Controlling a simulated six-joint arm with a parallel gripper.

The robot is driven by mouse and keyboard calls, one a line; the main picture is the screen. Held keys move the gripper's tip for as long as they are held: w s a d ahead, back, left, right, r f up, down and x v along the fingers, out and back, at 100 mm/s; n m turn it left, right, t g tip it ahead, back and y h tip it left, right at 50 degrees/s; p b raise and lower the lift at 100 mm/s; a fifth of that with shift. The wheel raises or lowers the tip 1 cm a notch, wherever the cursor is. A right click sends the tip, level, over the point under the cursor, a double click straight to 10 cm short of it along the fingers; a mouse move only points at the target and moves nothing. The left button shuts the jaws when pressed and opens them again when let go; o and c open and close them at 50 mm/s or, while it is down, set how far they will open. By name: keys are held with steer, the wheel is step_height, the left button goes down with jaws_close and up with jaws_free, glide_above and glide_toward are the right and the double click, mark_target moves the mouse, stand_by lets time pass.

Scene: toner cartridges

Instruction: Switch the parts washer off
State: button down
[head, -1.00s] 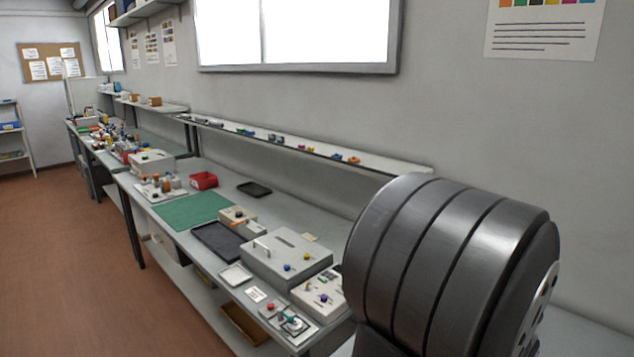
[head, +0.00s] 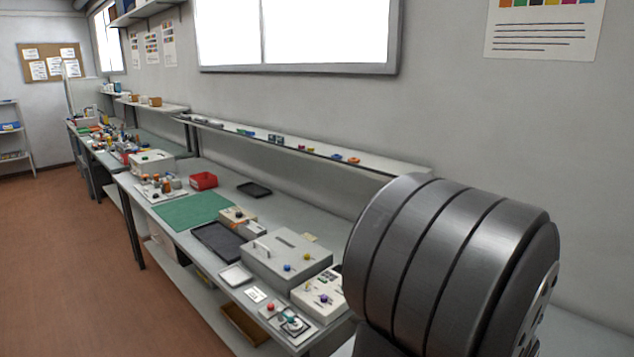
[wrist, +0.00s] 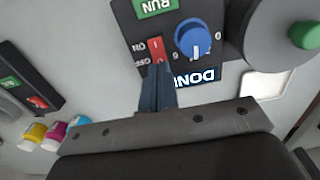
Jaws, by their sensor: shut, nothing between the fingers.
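In the wrist view a dark control panel (wrist: 126,20) carries a red rocker switch (wrist: 155,46), a blue knob (wrist: 193,40), a green RUN label and a blue DONE label, the lettering upside down. ON and OFF are marked beside the switch. My gripper (wrist: 157,68) is shut and empty, its tips at the switch's OFF end. I cannot tell whether they touch it, and they hide part of it. No name showing identifies this panel as the parts washer's. My gripper is out of the head view.
In the wrist view a grey round body with a green knob (wrist: 304,35) stands right of the panel. Another dark panel with a red switch (wrist: 37,102) and yellow, magenta and cyan caps lie left. The head view shows a long bench with a grey lidded box (head: 286,258) and a green mat (head: 190,211).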

steer(key=shift+f, duration=0.9)
stand_by(0.4)
steer(key=shift+r, duration=3.5)
steer(key=shift+f, duration=3.5)
steer(key=shift+r, duration=0.1)
